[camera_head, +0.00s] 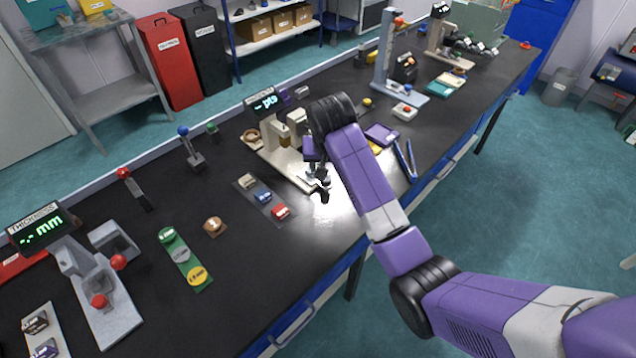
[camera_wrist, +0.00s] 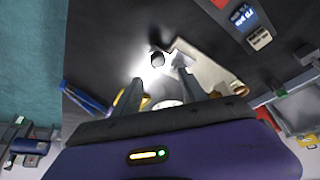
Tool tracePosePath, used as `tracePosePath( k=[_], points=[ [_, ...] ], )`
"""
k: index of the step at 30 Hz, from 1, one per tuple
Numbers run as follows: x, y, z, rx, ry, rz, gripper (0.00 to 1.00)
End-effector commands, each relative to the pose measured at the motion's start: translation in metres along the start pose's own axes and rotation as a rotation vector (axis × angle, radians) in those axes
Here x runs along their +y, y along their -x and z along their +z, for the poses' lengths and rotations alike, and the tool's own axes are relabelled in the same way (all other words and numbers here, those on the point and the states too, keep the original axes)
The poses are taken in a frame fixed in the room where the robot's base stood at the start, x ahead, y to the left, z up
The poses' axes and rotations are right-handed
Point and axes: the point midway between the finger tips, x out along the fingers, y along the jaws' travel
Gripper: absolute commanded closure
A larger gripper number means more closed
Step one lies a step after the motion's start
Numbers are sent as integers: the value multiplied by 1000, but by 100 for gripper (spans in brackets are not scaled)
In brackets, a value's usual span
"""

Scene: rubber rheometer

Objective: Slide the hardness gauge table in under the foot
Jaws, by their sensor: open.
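The hardness gauge (camera_head: 268,125) is a cream stand with a lit "pts" display, near the middle of the bench. Its cream base (camera_head: 283,166) reaches toward the bench front and also shows in the wrist view (camera_wrist: 208,72). A small dark round knob (camera_wrist: 157,59) is at the front of the gauge, between my fingertips in the picture. My gripper (camera_head: 318,180) is open, pointing down over the base's front end. In the wrist view my gripper (camera_wrist: 158,72) has a finger on either side of the knob; contact cannot be told. My arm hides part of the gauge; the foot is not clear.
A dark strip with tan, blue and red blocks (camera_head: 264,195) lies left of the gauge. A purple block (camera_head: 381,134) and blue-handled tool (camera_head: 405,158) lie right of my gripper. The black bench top in front of the strip is clear.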

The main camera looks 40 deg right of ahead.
Motion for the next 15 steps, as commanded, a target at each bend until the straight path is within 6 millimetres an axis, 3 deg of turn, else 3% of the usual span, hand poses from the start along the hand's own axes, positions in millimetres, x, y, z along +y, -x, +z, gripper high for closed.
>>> tracePosePath(
  k=[5,15],
  points=[
    [3,-9,6,-24,-17,11,50],
    [3,-59,6,-22,-17,10,50]
  ],
)
